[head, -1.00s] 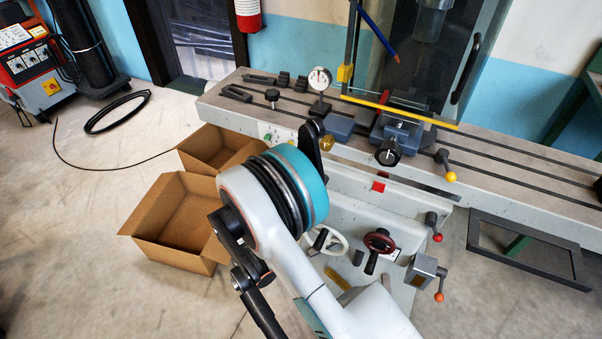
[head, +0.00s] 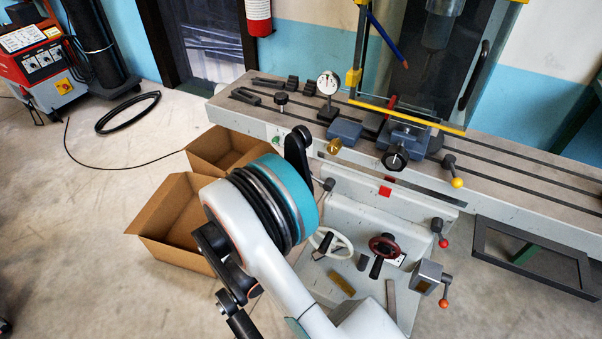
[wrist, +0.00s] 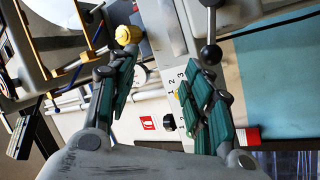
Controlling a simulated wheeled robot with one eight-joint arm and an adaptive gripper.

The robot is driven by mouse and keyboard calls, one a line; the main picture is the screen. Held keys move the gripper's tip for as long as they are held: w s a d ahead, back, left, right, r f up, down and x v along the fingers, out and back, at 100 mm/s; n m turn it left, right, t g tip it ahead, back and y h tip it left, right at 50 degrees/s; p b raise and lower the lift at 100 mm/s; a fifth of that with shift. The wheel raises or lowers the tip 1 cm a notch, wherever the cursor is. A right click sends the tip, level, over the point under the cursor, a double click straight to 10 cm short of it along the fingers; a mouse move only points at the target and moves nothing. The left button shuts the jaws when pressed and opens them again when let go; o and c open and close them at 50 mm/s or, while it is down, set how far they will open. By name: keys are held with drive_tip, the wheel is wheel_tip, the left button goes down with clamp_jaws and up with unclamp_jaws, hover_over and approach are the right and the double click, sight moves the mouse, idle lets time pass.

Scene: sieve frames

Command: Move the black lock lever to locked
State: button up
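A lever with a black ball (head: 328,184) and a short pale rod shows on the front of the grey machine, just right of my teal-capped arm joint in the head view. The wrist view has a black ball lever (wrist: 210,53) on a metal rod at upper right; I cannot tell if it is the same one. My gripper (wrist: 162,95) has its two teal-padded fingers well apart, with nothing between them. The ball is beyond the right finger's tip, apart from it in the picture. In the head view the fingers cannot be made out.
A yellow-knobbed lever (head: 457,182), red-knobbed levers (head: 443,242), a white handwheel (head: 330,243) and a dark red handwheel (head: 383,246) stand out from the machine. Cardboard boxes (head: 172,262) sit at left. The wrist view shows a small black knob (wrist: 168,122) near printed numerals.

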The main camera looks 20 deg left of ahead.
drive_tip(key=s+a, duration=0.6)
drive_tip(key=s, duration=0.3)
drive_tip(key=shift+s+r, duration=0.2)
drive_tip(key=shift+r, duration=0.25)
idle(0.7)
drive_tip(key=shift+a, duration=0.1)
